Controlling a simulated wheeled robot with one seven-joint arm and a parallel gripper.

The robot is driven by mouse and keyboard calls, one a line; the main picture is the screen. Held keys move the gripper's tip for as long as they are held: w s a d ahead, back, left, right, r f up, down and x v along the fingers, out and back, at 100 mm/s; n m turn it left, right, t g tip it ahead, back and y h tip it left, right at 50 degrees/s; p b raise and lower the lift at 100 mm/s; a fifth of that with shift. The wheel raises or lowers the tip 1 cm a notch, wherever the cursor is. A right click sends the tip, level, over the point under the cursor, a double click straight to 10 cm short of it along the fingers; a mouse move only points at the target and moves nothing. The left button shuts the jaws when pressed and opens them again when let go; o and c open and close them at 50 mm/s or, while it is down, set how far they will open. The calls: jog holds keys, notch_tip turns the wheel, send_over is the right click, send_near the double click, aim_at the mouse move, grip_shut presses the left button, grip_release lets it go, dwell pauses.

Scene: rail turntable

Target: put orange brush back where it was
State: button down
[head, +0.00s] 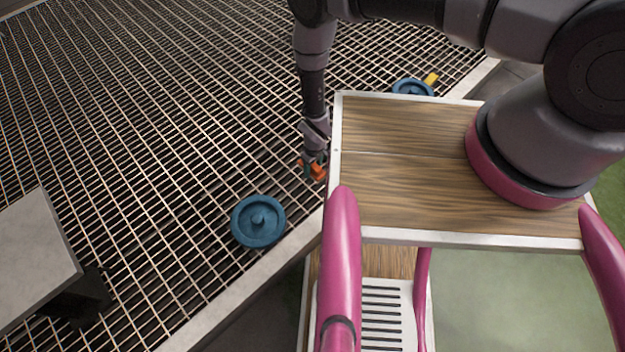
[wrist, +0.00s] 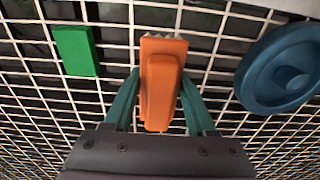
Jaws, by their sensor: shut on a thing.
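The orange brush (wrist: 162,85) is between the two green fingers of my gripper (wrist: 160,100) in the wrist view, and the fingers are shut on it. Its pale bristle edge shows at the top end. In the head view the orange brush (head: 317,171) shows at the tip of my gripper (head: 312,163), over the metal grating beside the edge of my wooden deck. I cannot tell whether the brush touches the grating. A blue round dish with a central knob (wrist: 290,72) is to the right of the brush in the wrist view, apart from it.
A green block (wrist: 75,51) lies on the grating left of the brush. The blue dish (head: 258,221) also shows in the head view. A second blue dish (head: 412,87) with a yellow piece (head: 431,79) is farther back. A grey slab (head: 35,255) stands at left. Much grating (head: 150,110) is clear.

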aim_at(314, 164)
notch_tip(314, 164, down, 7)
jog(key=shift+f, duration=0.2)
jog(key=shift+f, duration=0.1)
jog(key=shift+c, duration=1.1)
grip_release()
jog(key=r, duration=1.2)
jog(key=shift+s+d+r, duration=0.1)
jog(key=shift+d+r, duration=0.05)
jog(key=shift+d, duration=0.1)
